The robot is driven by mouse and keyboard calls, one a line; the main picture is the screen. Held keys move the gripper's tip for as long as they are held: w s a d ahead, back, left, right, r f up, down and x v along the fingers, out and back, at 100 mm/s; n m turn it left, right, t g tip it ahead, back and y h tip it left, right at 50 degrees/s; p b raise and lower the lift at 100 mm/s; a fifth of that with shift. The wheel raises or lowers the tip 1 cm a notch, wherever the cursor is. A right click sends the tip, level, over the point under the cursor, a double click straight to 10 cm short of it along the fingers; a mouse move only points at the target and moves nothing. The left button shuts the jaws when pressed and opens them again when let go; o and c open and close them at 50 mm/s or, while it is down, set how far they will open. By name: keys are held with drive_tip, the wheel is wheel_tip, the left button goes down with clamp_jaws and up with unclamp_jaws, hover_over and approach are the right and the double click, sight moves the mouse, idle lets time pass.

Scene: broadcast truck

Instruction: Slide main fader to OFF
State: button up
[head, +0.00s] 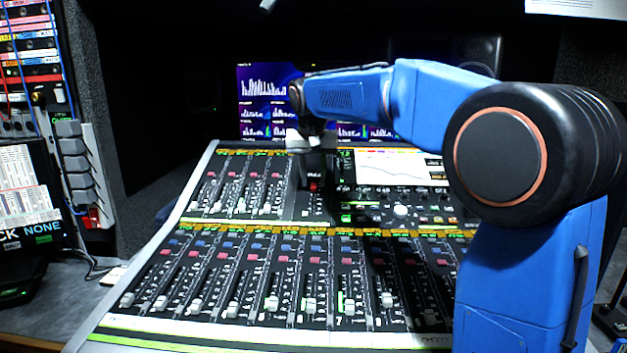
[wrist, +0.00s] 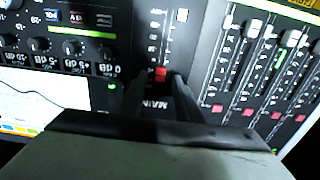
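The main fader strip (wrist: 168,35) shows in the wrist view as a dark panel with a scale and the label MAIN, seen upside down. A red cap (wrist: 160,73) sits on this strip near the label; it also shows in the head view (head: 313,187). My gripper (wrist: 158,85) has its two dark fingers apart, one on each side of the strip near the red cap. I cannot tell whether either finger touches the cap. A small white piece (wrist: 182,15) lies farther along the strip. In the head view my gripper (head: 315,170) points down over the console.
Channel faders with white caps (wrist: 256,28) stand close beside the main strip. Knobs (wrist: 70,45) and a lit screen (head: 395,167) lie on its other side. Monitors (head: 262,100) rise behind the console. More faders (head: 272,303) fill the front bank.

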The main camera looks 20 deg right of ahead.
sight(312, 213)
drive_tip(key=shift+w+f, duration=0.1)
drive_tip(key=shift+f, duration=0.3)
clamp_jaws()
drive_tip(key=s+f, duration=0.1)
drive_tip(key=s, duration=0.1)
drive_tip(key=s+a+f, duration=0.1)
drive_tip(key=s, duration=0.2)
drive_tip(key=s+a+f, duration=0.1)
drive_tip(key=s, duration=0.2)
drive_tip(key=shift+a+f, duration=0.2)
drive_tip(key=shift+a, duration=0.05)
drive_tip(key=shift+s+f, duration=0.1)
drive_tip(key=shift+f, duration=0.1)
unclamp_jaws()
drive_tip(key=shift+s, duration=0.1)
drive_tip(key=shift+r, duration=0.15)
